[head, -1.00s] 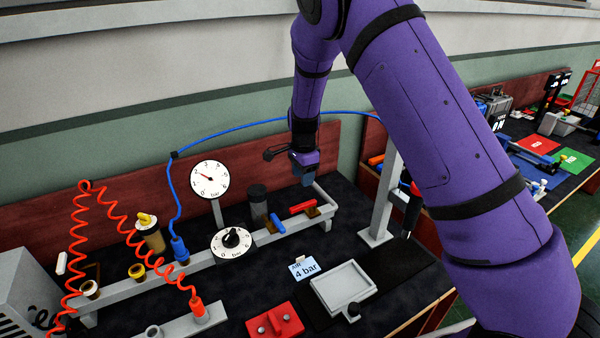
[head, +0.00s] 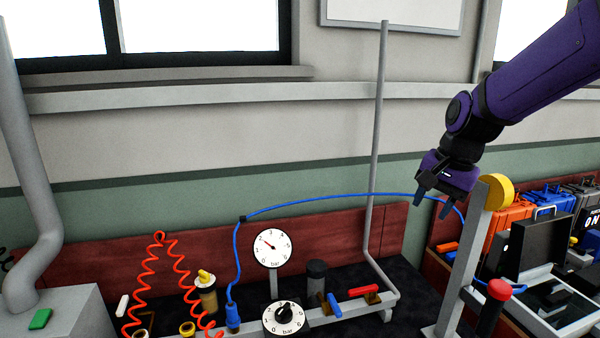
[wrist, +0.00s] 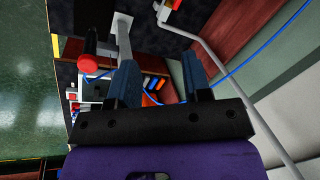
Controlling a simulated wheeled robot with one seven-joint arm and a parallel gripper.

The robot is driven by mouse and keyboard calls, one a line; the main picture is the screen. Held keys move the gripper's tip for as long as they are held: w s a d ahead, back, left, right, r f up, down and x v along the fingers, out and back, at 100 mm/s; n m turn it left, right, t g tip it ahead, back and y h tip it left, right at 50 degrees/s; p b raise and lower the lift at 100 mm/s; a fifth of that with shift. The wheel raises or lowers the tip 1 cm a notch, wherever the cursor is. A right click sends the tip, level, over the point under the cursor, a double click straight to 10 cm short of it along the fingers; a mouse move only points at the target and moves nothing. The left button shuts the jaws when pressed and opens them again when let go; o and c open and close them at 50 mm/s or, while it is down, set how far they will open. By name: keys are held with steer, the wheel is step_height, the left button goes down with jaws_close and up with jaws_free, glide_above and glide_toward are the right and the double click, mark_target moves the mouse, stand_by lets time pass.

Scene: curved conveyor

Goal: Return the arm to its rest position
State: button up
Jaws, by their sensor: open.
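My purple arm reaches in from the upper right of the head view. My gripper (head: 434,205) hangs below its wrist, with its two dark fingers apart and nothing between them. It is in the air above the back right of the bench, just left of the grey post with the yellow disc (head: 497,191). In the wrist view my gripper (wrist: 163,85) also shows two spread blue-grey fingers with empty space between them.
A blue hose (head: 330,197) arcs close behind my gripper. A grey pipe (head: 376,140) rises left of it. A red-knobbed lever (head: 497,291) stands below right. The gauge (head: 272,247) and red coiled hose (head: 150,270) are farther left. The air above the left bench is clear.

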steer(key=s+d+r+n+t, duration=0.1)
steer(key=s+r+n, duration=0.1)
steer(key=s, duration=0.5)
steer(key=s+d+r+n+t+h, duration=0.1)
steer(key=s+d+r+n, duration=0.1)
steer(key=s, duration=0.6)
steer(key=s+d+r+n+t, duration=0.1)
steer(key=s+r+n, duration=0.1)
steer(key=s, duration=0.6)
steer(key=shift+d+r+n+h, duration=0.15)
steer(key=shift+d+n+h, duration=0.2)
steer(key=shift+n, duration=0.45)
steer(key=shift+a, duration=0.1)
